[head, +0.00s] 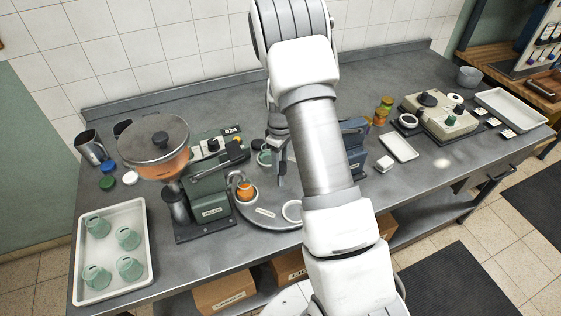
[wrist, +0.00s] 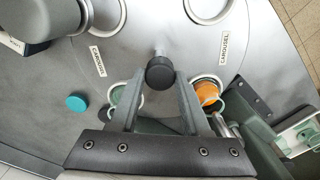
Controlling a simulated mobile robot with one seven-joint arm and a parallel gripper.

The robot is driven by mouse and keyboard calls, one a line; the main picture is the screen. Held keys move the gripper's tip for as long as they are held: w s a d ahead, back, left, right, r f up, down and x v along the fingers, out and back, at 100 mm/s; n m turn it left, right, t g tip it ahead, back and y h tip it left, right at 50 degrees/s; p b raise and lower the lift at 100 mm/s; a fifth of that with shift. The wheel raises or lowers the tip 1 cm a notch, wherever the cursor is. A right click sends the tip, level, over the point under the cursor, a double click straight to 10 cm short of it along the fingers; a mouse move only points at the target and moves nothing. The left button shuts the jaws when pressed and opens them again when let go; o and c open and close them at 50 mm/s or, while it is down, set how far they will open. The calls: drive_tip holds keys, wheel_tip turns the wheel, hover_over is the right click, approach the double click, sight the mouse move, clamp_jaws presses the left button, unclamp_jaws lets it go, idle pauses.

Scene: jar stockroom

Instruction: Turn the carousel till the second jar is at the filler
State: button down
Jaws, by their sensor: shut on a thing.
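The grey carousel (head: 262,222) is a round plate on the bench, partly hidden by my arm; its surface with round seats fills much of the wrist view (wrist: 135,50). My gripper (head: 279,172) is over it, and in the wrist view its fingers close on a black knob (wrist: 160,73) on a post. A jar with orange filling (head: 245,192) sits in a seat beside the green filler (head: 207,190); it also shows in the wrist view (wrist: 207,93). A pale green, empty-looking jar (wrist: 122,97) sits in another seat, on the other side of my fingers. An empty ring seat (head: 292,211) is at the front.
The filler carries an orange-filled hopper (head: 153,142). Loose caps (head: 107,182) lie behind the tray. Right of my arm are a blue machine (head: 355,135), filled jars (head: 381,115) and a small tray (head: 398,147).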

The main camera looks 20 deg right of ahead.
drive_tip(key=shift+n+b, duration=0.4)
drive_tip(key=shift+b, duration=0.15)
drive_tip(key=shift+n+b, duration=1.1)
drive_tip(key=shift+n, duration=0.3)
drive_tip(key=shift+n+b, duration=0.85)
drive_tip(key=shift+n, duration=1.55)
drive_tip(key=shift+r+n+p, duration=0.15)
drive_tip(key=shift+n+p, duration=0.15)
drive_tip(key=shift+n, duration=2.1)
drive_tip(key=shift+n+p, duration=0.7)
drive_tip(key=shift+n, duration=1.7)
drive_tip(key=shift+c, duration=1.9)
unclamp_jaws()
